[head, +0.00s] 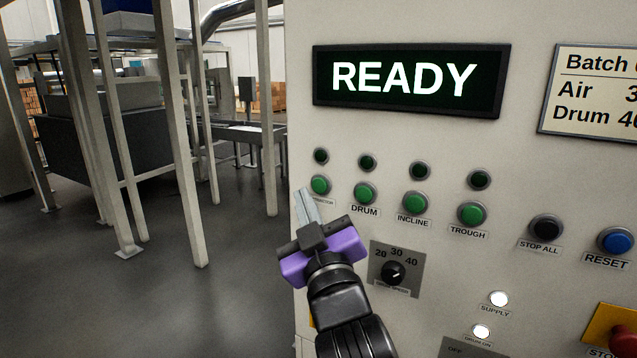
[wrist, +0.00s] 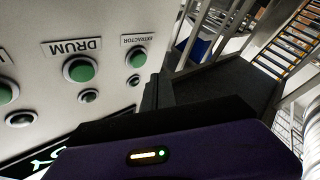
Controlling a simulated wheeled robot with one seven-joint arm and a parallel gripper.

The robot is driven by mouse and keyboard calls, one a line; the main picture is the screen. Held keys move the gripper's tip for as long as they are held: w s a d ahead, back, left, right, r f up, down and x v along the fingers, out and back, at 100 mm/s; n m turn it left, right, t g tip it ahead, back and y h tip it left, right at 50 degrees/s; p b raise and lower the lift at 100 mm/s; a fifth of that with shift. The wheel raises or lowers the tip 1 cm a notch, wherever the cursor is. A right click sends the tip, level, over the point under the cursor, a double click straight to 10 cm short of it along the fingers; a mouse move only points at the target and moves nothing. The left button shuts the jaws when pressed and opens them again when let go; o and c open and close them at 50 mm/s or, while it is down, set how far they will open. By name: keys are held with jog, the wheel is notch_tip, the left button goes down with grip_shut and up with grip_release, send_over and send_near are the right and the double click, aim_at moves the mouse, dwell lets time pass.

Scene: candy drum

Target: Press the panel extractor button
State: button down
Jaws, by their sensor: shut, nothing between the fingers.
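The extractor button (head: 320,185) is green with a silver ring, at the left end of the button row on the pale panel (head: 450,130). Its label sits just below it and is partly covered by my gripper in the head view. My gripper (head: 308,206) is shut and empty, its fingertips just below and left of the button. I cannot tell whether they touch the panel. In the wrist view the extractor button (wrist: 136,57) appears upside down, left of the dark finger (wrist: 152,92). A small dark lamp (head: 321,156) is above the button. The display (head: 408,82) reads READY.
Green drum (head: 365,193), incline (head: 415,203) and trough (head: 472,214) buttons lie to the right. Black stop all (head: 547,228) and blue reset (head: 615,240) buttons follow. A speed dial (head: 393,273) sits below. Open floor and metal frames (head: 180,130) are left of the panel.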

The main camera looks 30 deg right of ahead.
jog(key=shift+w+d, duration=0.55)
jog(key=shift+d, duration=0.3)
jog(key=shift+w+d, duration=0.1)
dwell(1.5)
jog(key=shift+w+d+p, duration=0.15)
jog(key=shift+d+p, duration=0.1)
jog(key=shift+p, duration=0.05)
jog(key=shift+w+d, duration=0.25)
jog(key=shift+d, duration=0.1)
dwell(0.9)
jog(key=shift+s+a, duration=0.5)
jog(key=shift+a, duration=0.15)
